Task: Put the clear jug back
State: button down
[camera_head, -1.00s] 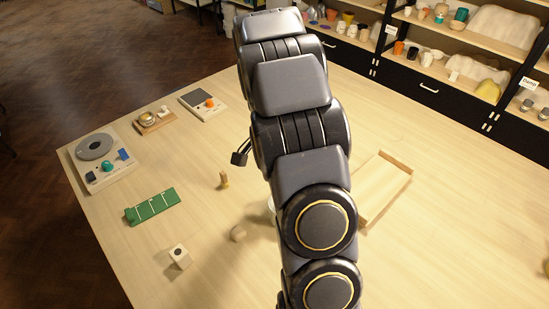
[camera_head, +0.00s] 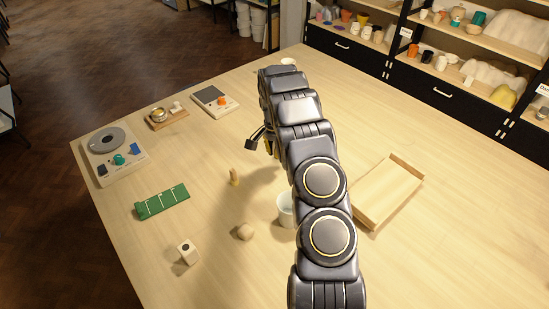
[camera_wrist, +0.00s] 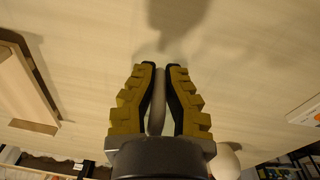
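A pale, whitish vessel (camera_head: 286,210) stands on the table, partly hidden behind my arm. It looks bluish inside, but I cannot tell if it is the clear jug. My gripper (camera_head: 262,143) is above the table, beyond that vessel and apart from it, partly hidden by my arm. In the wrist view my gripper (camera_wrist: 157,66) has its yellow-backed fingers close together. A slim greyish shape shows in the gap; I cannot tell if it is a held thing or shadow.
A wooden tray (camera_head: 361,219) lies right of my arm. A ball-like lump (camera_head: 244,232), a small block (camera_head: 187,252), a wooden peg (camera_head: 234,177) and a green strip (camera_head: 162,202) lie left. A dial device (camera_head: 127,171) and a scale (camera_head: 229,110) stand farther off. A white cup (camera_head: 288,61) is at the back.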

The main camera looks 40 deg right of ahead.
jog(key=shift+w+d+f, duration=0.15)
jog(key=shift+w+f, duration=0.05)
jog(key=shift+f, duration=1.7)
jog(key=shift+w+f, duration=0.1)
jog(key=c, duration=1.2)
grip_release()
jog(key=shift+o, duration=0.2)
